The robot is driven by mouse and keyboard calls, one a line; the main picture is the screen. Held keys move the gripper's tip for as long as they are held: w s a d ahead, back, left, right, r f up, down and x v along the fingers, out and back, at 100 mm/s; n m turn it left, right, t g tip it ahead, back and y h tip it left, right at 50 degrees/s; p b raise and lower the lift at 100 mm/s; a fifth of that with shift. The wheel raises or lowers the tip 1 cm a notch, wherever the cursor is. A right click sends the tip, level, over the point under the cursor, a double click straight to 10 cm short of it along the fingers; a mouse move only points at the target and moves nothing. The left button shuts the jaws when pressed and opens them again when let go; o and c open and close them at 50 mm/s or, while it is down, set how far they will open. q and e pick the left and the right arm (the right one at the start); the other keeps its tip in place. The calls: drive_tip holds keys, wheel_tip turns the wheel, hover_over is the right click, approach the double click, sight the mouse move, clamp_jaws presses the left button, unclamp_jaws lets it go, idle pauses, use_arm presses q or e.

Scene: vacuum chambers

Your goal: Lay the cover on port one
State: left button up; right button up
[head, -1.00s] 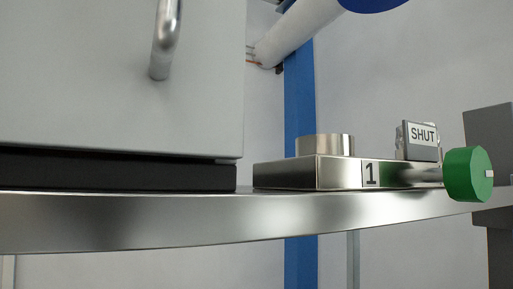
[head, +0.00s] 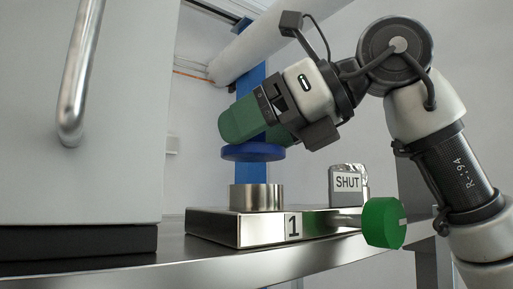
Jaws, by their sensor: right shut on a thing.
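The cover, a round blue disc (head: 253,153), is held nearly level above port one. Port one is a short steel ring (head: 257,198) on a metal block (head: 215,227) marked "1". A visible gap separates the cover from the ring's rim, and the cover looks roughly over it. My right gripper (head: 250,138), with green fingers, reaches in from the right, tilted down, and is shut on the cover. The fingers hide the cover's top. My left gripper is not in view.
A green knob (head: 384,222) on a rod sticks out from the block's right. A "SHUT" sign (head: 348,183) stands behind the rod. A grey cabinet with a handle (head: 78,80) fills the left. A large white pipe (head: 275,40) runs behind.

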sight(260, 158)
drive_tip(key=shift+d+f, duration=0.2)
drive_tip(key=shift+f, duration=0.9)
drive_tip(key=shift+w+a+f, duration=0.15)
drive_tip(key=shift+w+f, duration=0.1)
drive_tip(key=shift+f, duration=0.1)
drive_tip(key=shift+s+f, duration=0.15)
drive_tip(key=shift+s, duration=0.05)
drive_tip(key=o, duration=0.9)
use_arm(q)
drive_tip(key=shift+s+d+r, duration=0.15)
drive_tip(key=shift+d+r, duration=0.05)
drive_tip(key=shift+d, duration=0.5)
use_arm(e)
drive_tip(key=shift+w, duration=0.1)
drive_tip(key=shift+r, duration=0.25)
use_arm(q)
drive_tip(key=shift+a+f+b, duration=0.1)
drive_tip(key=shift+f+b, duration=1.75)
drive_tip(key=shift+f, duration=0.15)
use_arm(e)
drive_tip(key=shift+v, duration=6)
